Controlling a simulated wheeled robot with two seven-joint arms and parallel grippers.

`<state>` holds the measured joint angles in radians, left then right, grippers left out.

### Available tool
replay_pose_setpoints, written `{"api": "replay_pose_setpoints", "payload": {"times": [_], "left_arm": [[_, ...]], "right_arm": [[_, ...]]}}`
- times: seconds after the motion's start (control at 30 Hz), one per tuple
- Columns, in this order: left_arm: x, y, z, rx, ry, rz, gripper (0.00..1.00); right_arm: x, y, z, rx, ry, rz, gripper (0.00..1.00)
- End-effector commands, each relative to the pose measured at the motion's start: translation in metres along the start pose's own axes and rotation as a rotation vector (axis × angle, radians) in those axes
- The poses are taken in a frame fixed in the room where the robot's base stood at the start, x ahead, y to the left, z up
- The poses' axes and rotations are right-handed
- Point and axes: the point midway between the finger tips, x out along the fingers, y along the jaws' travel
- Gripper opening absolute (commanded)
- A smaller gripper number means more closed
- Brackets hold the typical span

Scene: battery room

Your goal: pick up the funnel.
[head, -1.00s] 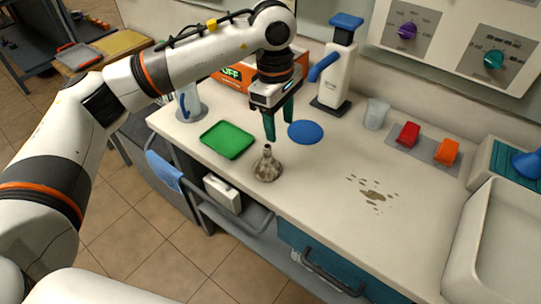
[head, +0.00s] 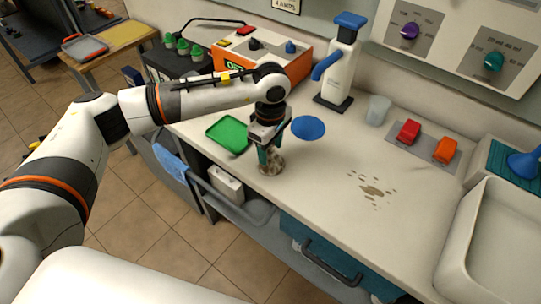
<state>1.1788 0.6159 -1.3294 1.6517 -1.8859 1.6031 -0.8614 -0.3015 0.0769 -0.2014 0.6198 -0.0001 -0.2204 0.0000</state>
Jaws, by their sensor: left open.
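The funnel (head: 271,168) is dull grey-brown and mottled. It stands wide end down on the white worktop, near the front edge, its upper part now hidden by my left gripper (head: 269,156). My left gripper points down over the funnel with its teal fingers open at the narrow upper part. I cannot tell whether the fingers touch it. My right gripper is not in view.
A green tray (head: 228,134) lies left of the funnel, and a blue disc (head: 308,128) lies behind right. A white and blue dispenser (head: 340,66) and an orange-fronted box (head: 262,56) stand behind. Brown spots (head: 372,189) mark the open worktop to the right.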

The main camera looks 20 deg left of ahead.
Motion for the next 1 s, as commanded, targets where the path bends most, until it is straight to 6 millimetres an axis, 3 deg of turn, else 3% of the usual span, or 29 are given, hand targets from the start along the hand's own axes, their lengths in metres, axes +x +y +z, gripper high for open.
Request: {"api": "replay_pose_setpoints", "payload": {"times": [0.27,0.57,1.0], "left_arm": [[0.004,-0.0002,-0.0002,0.0,0.0,-0.001,0.53],[0.0037,-0.0001,-0.0002,0.0,0.001,0.0,0.05],[0.0039,0.0003,-0.0003,0.0,0.001,0.001,0.04]], "right_arm": [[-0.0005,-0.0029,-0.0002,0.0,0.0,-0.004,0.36],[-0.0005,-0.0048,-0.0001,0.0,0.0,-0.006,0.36],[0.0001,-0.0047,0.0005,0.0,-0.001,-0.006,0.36]]}}
